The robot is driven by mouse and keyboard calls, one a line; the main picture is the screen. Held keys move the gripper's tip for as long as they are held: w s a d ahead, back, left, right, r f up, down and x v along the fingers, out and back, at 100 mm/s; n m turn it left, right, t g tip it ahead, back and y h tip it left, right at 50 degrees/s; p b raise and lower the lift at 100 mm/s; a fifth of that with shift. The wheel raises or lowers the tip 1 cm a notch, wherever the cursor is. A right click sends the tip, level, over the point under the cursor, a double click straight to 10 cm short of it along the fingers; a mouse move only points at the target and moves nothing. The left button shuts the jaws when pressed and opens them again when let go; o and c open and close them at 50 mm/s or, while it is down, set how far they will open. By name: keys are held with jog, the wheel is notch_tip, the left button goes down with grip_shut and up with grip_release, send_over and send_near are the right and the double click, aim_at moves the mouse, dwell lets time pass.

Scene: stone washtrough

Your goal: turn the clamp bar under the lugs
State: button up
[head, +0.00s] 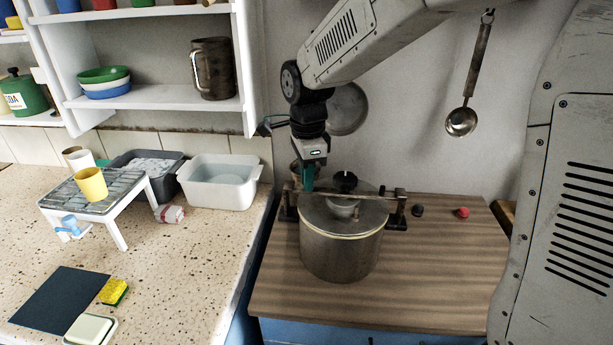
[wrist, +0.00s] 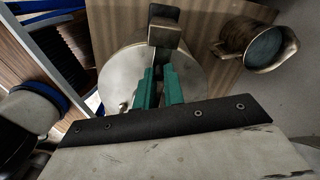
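A steel pot (head: 340,252) with a flat lid (head: 368,222) stands on the brown worktop. A clamp bar (head: 375,195) with a black knob (head: 345,182) runs across above the lid. Dark lugs stand at the pot's sides: the right lug (head: 397,218) is clear, the left lug (head: 289,212) partly covered. My gripper (head: 308,184) points down at the bar's left end, its teal fingers beside or around it. In the wrist view the fingers (wrist: 160,76) are close together over the lid (wrist: 118,78), near a dark block (wrist: 165,28). Whether they grip the bar is unclear.
A dark knob (head: 417,211) and a red knob (head: 462,213) lie right of the pot. A ladle (head: 463,118) hangs on the wall. A white basin (head: 220,183) stands left on the speckled counter. The worktop in front of the pot is clear.

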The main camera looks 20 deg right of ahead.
jog(key=o, duration=0.4)
notch_tip(320, 180, up, 8)
jog(key=shift+f, duration=0.1)
dwell(0.5)
jog(key=shift+s+f+n, duration=0.15)
jog(key=shift+n, duration=1.05)
jog(key=s+d+n, duration=0.3)
jog(key=s+n, duration=0.2)
jog(key=s, duration=0.4)
jog(key=s+d+n+t, duration=0.1)
jog(key=s+d+n, duration=0.3)
jog(key=s, duration=0.5)
jog(key=s+d+n, duration=0.3)
jog(key=s+n, duration=0.3)
jog(key=s, duration=0.4)
jog(key=shift+d+f+n, duration=0.25)
jog(key=shift+f+n, duration=0.1)
jog(key=shift+n, duration=0.05)
